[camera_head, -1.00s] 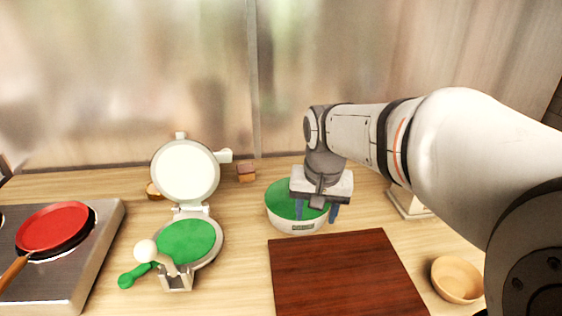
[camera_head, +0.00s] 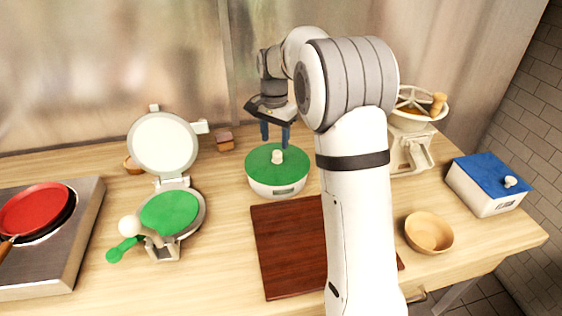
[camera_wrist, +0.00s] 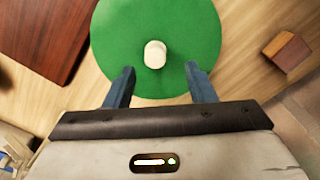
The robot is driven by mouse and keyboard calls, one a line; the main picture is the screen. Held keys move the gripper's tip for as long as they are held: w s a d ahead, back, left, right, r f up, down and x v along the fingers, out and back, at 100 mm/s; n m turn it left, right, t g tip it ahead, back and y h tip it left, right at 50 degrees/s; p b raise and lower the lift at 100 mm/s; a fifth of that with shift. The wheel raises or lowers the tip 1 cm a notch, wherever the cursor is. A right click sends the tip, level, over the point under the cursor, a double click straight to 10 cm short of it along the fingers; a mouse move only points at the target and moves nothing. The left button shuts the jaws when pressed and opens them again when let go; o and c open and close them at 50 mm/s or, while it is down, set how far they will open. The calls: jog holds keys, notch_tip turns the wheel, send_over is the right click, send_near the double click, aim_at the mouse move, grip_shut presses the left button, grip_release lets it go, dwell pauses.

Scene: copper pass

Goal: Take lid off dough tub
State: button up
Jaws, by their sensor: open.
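A round white tub (camera_head: 277,190) with a small label on its front stands behind the cutting board. A flat green lid (camera_head: 262,160) with a cream knob (camera_head: 277,157) covers it. My gripper (camera_head: 275,138) is open and empty, pointing down above the back part of the lid. In the wrist view the green lid (camera_wrist: 115,40) lies below my two blue fingers (camera_wrist: 158,75). The knob (camera_wrist: 155,54) stands just beyond the fingertips, roughly centred between them. A white box (camera_head: 487,200) with a blue knobbed lid (camera_head: 490,172) sits at the far right. I cannot read either label.
A dark red cutting board (camera_head: 287,240) lies in front of the tub. A waffle-iron-like press (camera_head: 165,145) stands open at left, beside a stove (camera_head: 75,235) with a red pan (camera_head: 33,208). A grinder (camera_head: 408,145) and wooden bowl (camera_head: 429,232) are at right.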

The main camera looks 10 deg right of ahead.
aim_at(277, 152)
jog(key=f, duration=0.4)
jog(key=shift+s+d+f+p, duration=0.2)
jog(key=shift+d+f+p, duration=0.05)
jog(key=shift+p, duration=0.05)
grip_shut()
